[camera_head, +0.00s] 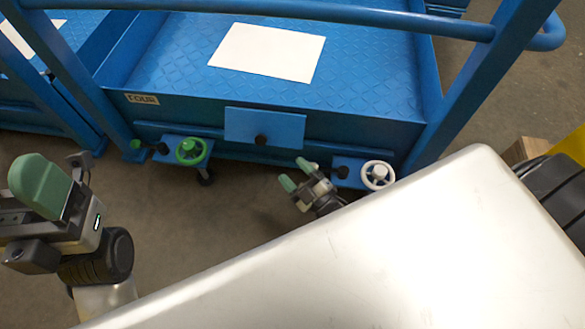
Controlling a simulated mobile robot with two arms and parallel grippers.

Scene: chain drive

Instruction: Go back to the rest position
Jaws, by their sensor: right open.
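My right gripper (297,173) is in the middle of the head view, below the blue cart's front panel. Its two green-tipped fingers are apart with nothing between them. It is just left of the white wheel (378,175), with a visible gap. My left gripper (40,187) is at the left edge, seen close up from the side. One broad green fingertip shows; the other finger is hidden, so its opening cannot be made out. It appears clear of the cart. The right gripper's wrist is partly hidden behind a large silver surface in the foreground.
The blue cart (370,75) spans the back, with a white sheet (268,52) on its deck. Bare floor (215,225) lies between the grippers. A yellow object (572,146) stands right.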

